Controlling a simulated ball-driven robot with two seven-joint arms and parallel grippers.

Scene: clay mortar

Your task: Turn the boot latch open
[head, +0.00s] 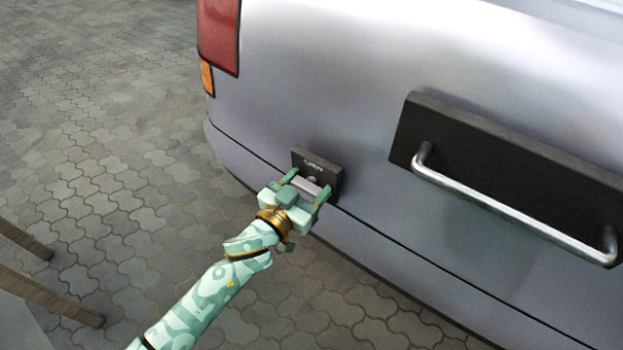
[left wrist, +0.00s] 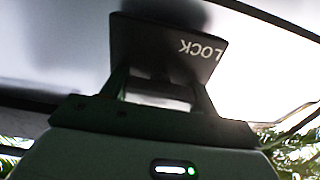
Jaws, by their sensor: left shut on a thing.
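The boot latch is a small dark plate (head: 318,162) on the silver car's rear, with pale lettering along its top that seems to read OPEN. A silver latch handle (head: 310,187) sits in front of the plate, partly hidden by my gripper. My left gripper (head: 307,184) is shut on this handle, one finger on each side. In the left wrist view the plate (left wrist: 170,45) shows the word LOCK upside down, and the pale handle (left wrist: 157,101) lies between the two dark fingers. My right gripper is not in view.
A long dark panel with a silver bar handle (head: 510,208) is on the car to the right. A red tail light (head: 218,35) is at upper left. Wooden legs (head: 50,298) stand at lower left. The paving (head: 110,130) left of the car is clear.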

